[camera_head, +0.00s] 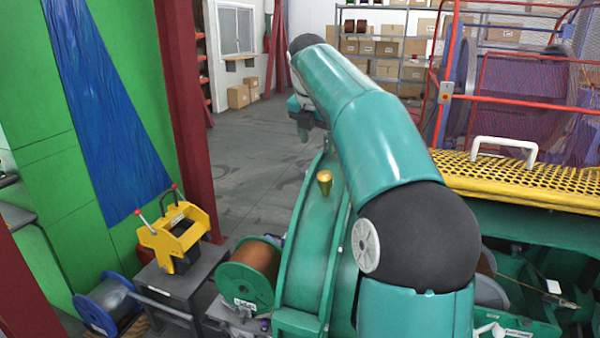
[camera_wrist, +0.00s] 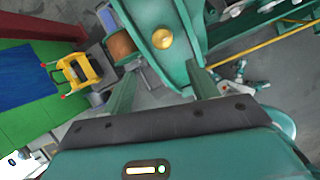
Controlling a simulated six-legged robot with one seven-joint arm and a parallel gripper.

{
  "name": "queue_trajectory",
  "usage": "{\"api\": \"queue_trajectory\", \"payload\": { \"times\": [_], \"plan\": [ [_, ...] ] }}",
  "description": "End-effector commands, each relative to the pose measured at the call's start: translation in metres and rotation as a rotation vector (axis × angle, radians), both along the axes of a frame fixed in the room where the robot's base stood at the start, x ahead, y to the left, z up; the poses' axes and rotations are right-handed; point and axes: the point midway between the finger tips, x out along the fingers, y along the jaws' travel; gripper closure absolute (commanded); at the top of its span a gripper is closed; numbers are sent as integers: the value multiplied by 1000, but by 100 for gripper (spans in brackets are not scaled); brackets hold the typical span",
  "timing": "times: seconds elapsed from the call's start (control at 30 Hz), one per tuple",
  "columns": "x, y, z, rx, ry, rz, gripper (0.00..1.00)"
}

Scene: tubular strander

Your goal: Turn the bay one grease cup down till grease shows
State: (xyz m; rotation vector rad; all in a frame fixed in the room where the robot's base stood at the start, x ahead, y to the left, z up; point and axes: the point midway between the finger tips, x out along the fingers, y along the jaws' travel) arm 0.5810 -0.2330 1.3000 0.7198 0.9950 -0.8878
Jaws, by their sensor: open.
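A brass grease cup (camera_head: 324,182) stands upright on the curved green housing (camera_head: 304,240), left of my arm in the head view. In the wrist view the cup (camera_wrist: 162,38) shows as a round gold knob on the green housing, ahead of the gap between my fingers. My gripper (camera_wrist: 161,74) is open and empty, its two green fingers spread wide. The cup lies beyond the fingertips and apart from them. In the head view the end of my arm is above and behind the cup, and its fingers are mostly hidden. No grease can be made out at the cup.
A copper wire spool (camera_head: 255,262) and a yellow frame tool (camera_head: 175,232) on a grey stand are at left. A yellow mesh guard (camera_head: 520,178) with a white handle (camera_head: 504,146) is at right. The floor (camera_head: 245,150) behind the housing is clear.

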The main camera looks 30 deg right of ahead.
Motion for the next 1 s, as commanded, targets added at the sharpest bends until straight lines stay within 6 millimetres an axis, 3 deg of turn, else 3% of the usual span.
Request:
{"api": "queue_trajectory", "payload": {
  "times": [0.17, 0.37, 0.8, 1.0],
  "plan": [
    [-1, -12, -4, -8, 14, 5, 41],
    [-1, -21, -24, -8, 14, 0, 41],
    [23, -45, -103, -6, 15, 2, 41],
    [32, -52, -124, -6, 12, 3, 41]
  ]
}}
